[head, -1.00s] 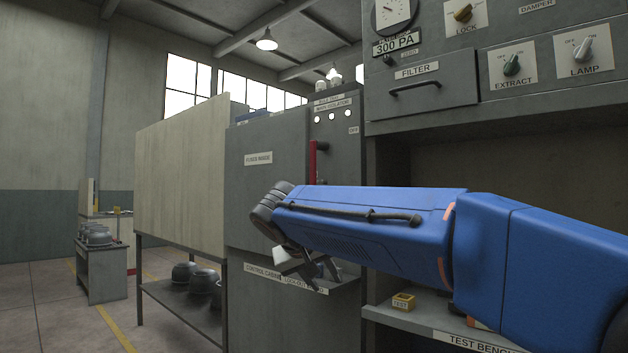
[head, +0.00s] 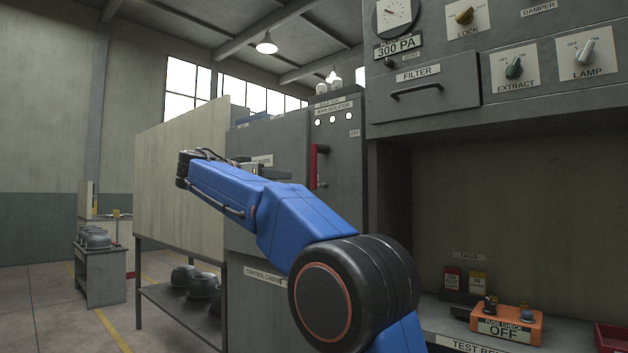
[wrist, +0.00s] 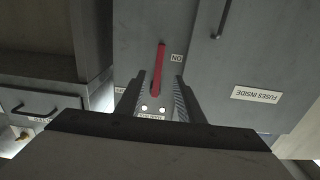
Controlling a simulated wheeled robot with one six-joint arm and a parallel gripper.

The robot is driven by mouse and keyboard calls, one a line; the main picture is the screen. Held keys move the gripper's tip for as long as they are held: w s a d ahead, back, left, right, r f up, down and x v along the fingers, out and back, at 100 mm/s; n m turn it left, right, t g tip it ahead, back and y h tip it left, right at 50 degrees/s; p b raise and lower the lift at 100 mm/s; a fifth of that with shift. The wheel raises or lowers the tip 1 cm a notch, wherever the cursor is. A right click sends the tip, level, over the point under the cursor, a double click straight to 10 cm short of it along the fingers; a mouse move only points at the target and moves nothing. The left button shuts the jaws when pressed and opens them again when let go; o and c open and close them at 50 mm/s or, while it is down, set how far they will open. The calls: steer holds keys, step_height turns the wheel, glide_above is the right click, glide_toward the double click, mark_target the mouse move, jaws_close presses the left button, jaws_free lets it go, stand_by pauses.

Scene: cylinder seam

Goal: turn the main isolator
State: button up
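The main isolator has a red lever (head: 313,166) on a grey cabinet panel, hanging down from a dark pivot. In the upside-down wrist view the red lever (wrist: 159,67) appears between my finger lines, beside a label reading ON. My gripper (wrist: 159,78) is open, with nothing between its fingers that I can see held. The lever looks beyond the fingertips, though the exact gap is unclear. In the head view my wrist is left of the lever, before the cabinet door, and the fingers are hard to make out.
A bench with an orange fuse check box (head: 506,325) is at right. A pale partition (head: 160,140) stands left.

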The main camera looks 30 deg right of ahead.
mark_target(312, 178)
steer(key=x, duration=1.7)
steer(key=shift+f, duration=0.1)
jaws_close()
